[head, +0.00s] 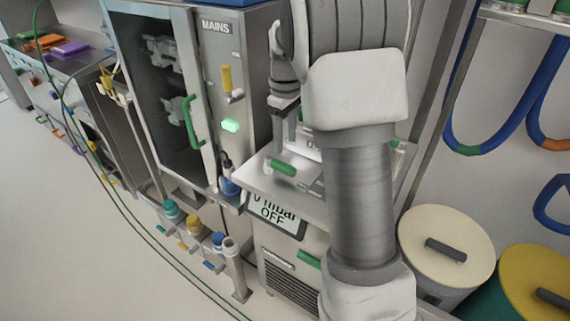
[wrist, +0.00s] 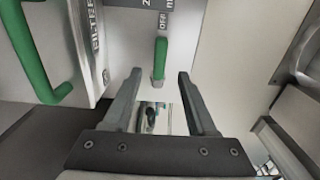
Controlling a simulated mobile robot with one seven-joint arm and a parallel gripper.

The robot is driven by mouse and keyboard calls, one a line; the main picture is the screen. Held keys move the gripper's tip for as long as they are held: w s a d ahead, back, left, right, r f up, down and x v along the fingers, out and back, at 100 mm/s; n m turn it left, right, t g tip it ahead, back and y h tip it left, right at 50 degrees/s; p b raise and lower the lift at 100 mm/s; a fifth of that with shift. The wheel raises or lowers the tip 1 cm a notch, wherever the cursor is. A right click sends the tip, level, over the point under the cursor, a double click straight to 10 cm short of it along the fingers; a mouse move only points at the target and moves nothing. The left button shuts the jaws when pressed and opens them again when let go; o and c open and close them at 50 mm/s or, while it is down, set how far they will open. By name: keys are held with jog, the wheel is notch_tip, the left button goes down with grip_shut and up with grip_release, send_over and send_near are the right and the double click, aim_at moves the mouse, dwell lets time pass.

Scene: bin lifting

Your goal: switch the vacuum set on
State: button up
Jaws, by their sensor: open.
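The vacuum set (head: 286,250) stands in the middle of the head view, with a display (head: 275,214) reading 0 mbar and OFF. A green lever (head: 283,167) sits on its sloping top panel. In the wrist view the green lever (wrist: 160,58) points down the picture, with an OFF label by its upper end. My gripper (wrist: 160,74) is open and empty. Its fingertips appear on either side of the lever's lower end, without visible contact; the depth between them is hard to tell. In the head view my gripper (head: 284,143) is just above the panel, partly hidden by my arm.
A cabinet marked MAINS (head: 216,27) with a green door handle (head: 190,122) and a lit green button (head: 231,125) stands left of the vacuum set. Capped pipe fittings (head: 194,226) are on the floor side. Lidded bins (head: 446,246) stand at right.

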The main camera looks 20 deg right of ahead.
aim_at(285, 165)
notch_tip(285, 165, down, 8)
jog(key=shift+r+b, duration=0.1)
jog(key=shift+b, duration=0.5)
grip_shut()
dwell(1.0)
